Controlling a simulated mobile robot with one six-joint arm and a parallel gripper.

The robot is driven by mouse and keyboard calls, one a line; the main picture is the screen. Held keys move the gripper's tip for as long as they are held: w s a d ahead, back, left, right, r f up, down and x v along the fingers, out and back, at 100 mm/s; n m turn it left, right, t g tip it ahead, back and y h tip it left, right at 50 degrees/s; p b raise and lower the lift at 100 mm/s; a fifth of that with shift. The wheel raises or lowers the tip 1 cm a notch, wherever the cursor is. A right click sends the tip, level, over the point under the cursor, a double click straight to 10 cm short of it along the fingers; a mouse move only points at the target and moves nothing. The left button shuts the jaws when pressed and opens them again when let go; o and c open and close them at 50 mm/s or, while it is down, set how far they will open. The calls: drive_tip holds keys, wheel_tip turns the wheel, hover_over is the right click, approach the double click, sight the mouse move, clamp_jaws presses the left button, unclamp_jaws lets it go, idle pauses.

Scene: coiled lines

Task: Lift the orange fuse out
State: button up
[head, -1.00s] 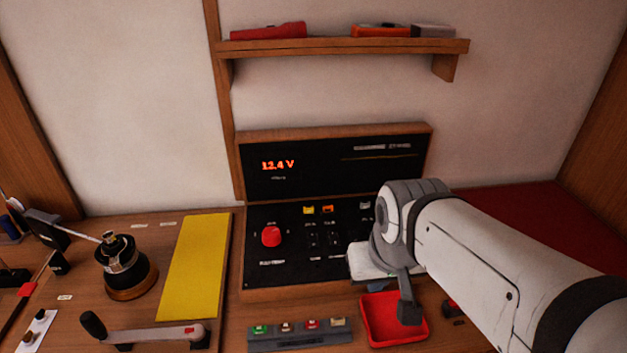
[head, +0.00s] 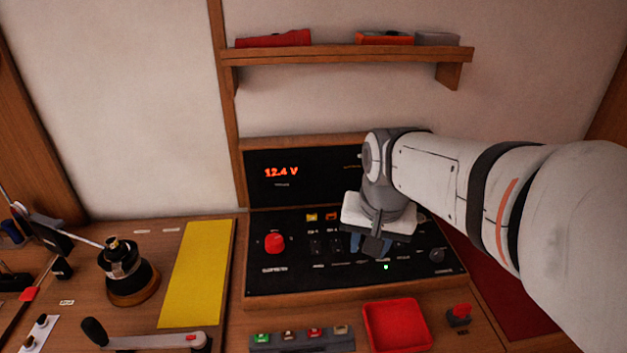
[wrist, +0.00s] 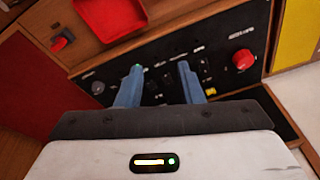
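The orange fuse (head: 331,216) sits in the upper part of the black control panel (head: 290,275), just right of a yellow fuse (head: 312,217). My gripper (head: 371,246) hangs over the panel, to the right of the orange fuse and nearer the front. In the wrist view my gripper (wrist: 160,78) has its two blue fingers apart with nothing between them. The yellow fuse (wrist: 210,92) shows there beside the right finger. I cannot make out the orange fuse in that view; the gripper may hide it.
A red knob (head: 274,242) stands left on the panel and a dark knob (head: 437,255) right. An empty red tray (head: 397,326) and a strip of small coloured pieces (head: 301,338) lie in front. A shelf (head: 345,56) is on the wall above. A red switch (head: 459,314) is right of the tray.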

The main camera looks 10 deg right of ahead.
drive_tip(key=w+m+g, duration=0.1)
drive_tip(key=w+m, duration=0.5)
drive_tip(key=w, duration=0.9)
drive_tip(key=m+g, duration=0.1)
drive_tip(key=m, duration=0.7)
hover_over(331, 217)
wheel_tip(331, 217, down, 8)
drive_tip(key=shift+w+d+f+b, duration=0.2)
drive_tip(key=shift+f+b, duration=0.1)
drive_tip(key=shift+f, duration=0.35)
wheel_tip(331, 217, down, 7)
drive_tip(key=shift+a+f+p, duration=0.15)
drive_tip(key=shift+p, duration=0.7)
clamp_jaws()
